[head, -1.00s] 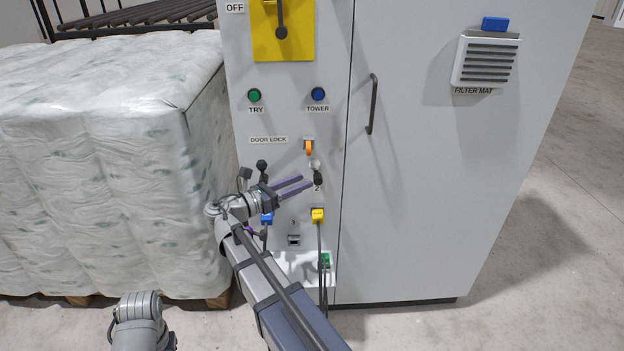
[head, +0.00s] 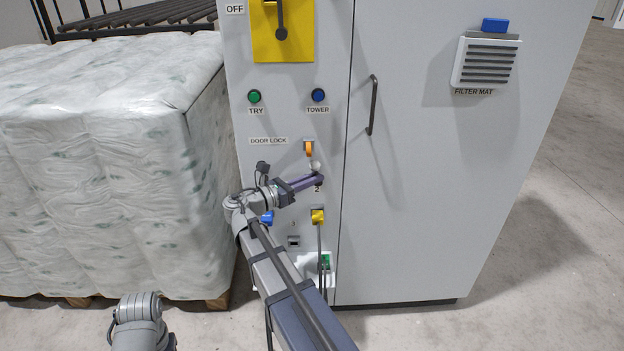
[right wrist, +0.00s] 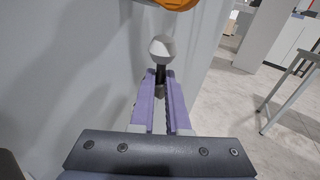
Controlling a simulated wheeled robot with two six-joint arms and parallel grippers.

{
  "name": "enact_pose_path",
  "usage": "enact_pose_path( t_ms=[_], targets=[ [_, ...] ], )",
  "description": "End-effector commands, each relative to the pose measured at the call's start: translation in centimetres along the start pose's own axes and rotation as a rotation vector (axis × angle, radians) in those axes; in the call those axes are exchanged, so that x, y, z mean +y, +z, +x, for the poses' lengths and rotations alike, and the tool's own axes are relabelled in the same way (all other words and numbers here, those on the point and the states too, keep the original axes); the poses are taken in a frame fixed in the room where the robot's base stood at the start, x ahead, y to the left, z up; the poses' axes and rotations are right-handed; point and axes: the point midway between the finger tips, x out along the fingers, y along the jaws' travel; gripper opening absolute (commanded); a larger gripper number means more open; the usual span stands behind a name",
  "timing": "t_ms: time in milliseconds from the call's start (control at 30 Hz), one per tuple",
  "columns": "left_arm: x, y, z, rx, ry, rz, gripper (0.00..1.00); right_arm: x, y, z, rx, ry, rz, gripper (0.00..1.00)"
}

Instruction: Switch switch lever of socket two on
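The switch lever of socket two has a pale ball knob (head: 316,165) above the "2" label on the grey cabinet. In the right wrist view the ball knob (right wrist: 162,48) sits on a dark shaft (right wrist: 160,75) between the fingertips. My right gripper (head: 319,179) reaches in from the left with its purple fingers close together. In the right wrist view the right gripper (right wrist: 161,78) is closed around the shaft, just below the ball. The fingertips hide the lower part of the lever in the head view. My left gripper is out of view.
An orange door-lock handle (head: 308,147) is just above the lever. A yellow plug (head: 318,216) with a hanging cable and a blue plug (head: 267,217) are below. A wrapped pallet load (head: 110,160) stands close on the left. A cabinet door handle (head: 372,105) is on the right.

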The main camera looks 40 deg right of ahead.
Motion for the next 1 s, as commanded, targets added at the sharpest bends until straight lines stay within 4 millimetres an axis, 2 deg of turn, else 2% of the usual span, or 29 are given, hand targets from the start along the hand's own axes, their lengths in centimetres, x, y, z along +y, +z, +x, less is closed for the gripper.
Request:
enact_pose_path(
  t_ms=[33,100,533,800,1000],
  targets=[
    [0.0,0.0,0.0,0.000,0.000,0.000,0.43,0.0,0.0,0.0,0.000,0.000,0.000,0.06],
    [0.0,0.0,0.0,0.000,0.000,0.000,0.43,0.0,0.0,0.0,0.000,0.000,0.000,0.00],
    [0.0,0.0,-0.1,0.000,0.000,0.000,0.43,0.0,0.1,0.0,0.002,0.000,0.001,0.00],
    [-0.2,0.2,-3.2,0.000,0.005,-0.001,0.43,-0.3,0.8,0.2,0.112,0.010,0.072,0.00],
    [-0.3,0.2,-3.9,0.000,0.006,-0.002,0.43,-0.3,0.4,0.3,0.161,0.015,0.105,0.00]
  ],
)
